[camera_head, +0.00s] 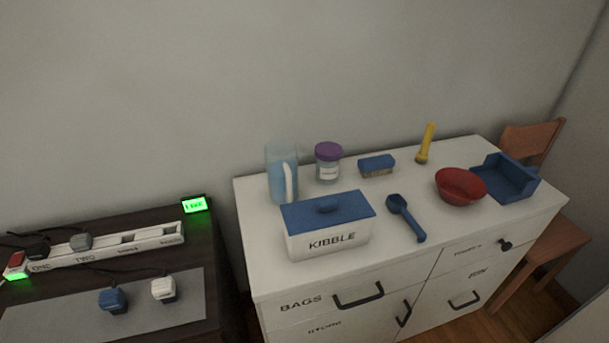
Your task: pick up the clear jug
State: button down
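The clear jug (273,181) stands upright at the back left of the white cabinet's top (262,263). It is see-through with a bluish tint and has a white handle on its right side. Its lower front is close behind the kibble box (326,243), which may hide part of its base. A jar with a purple lid (328,163) stands to its right, a small gap away. My gripper is not in view.
A blue scoop (405,217), brush (376,166), yellow flashlight (426,143), red bowl (460,187) and blue tray (513,174) share the cabinet top. A dark table (216,275) with a power strip (103,249) stands left. A wooden chair (548,257) stands right. The wall is close behind.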

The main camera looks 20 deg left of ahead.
aim_at(280, 155)
jog(key=k, duration=1.1)
jog(key=u, duration=0.9)
jog(key=i, duration=1.55)
jog(key=z, duration=0.15)
